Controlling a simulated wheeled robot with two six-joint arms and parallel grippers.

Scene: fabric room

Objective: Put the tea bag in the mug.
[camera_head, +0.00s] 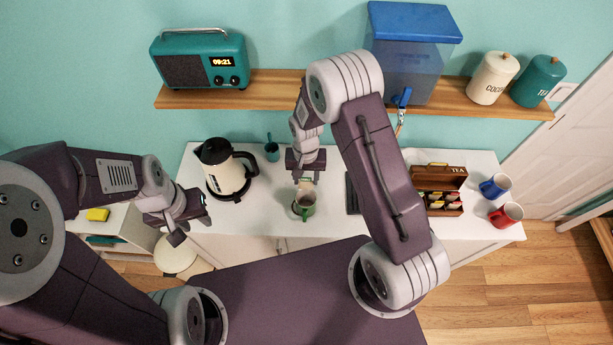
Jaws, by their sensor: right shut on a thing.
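A green mug (304,208) stands upright on the white counter, with its open top facing up. My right gripper (305,181) is just behind and above the mug and is shut on a small pale tea bag (306,184). The tea bag is at the mug's far side; I cannot tell whether it touches the rim. A wooden tea box (436,203) with its lid open holds several tea packets to the right. My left gripper (190,220) is open and empty, left of the counter's front edge, away from the mug.
A cream and black kettle (226,172) and a teal cup (272,151) stand left of the mug. A blue mug (494,186) and a red mug (505,215) stand at the right end. A shelf (282,91) with a radio, a blue water dispenser and canisters runs above.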

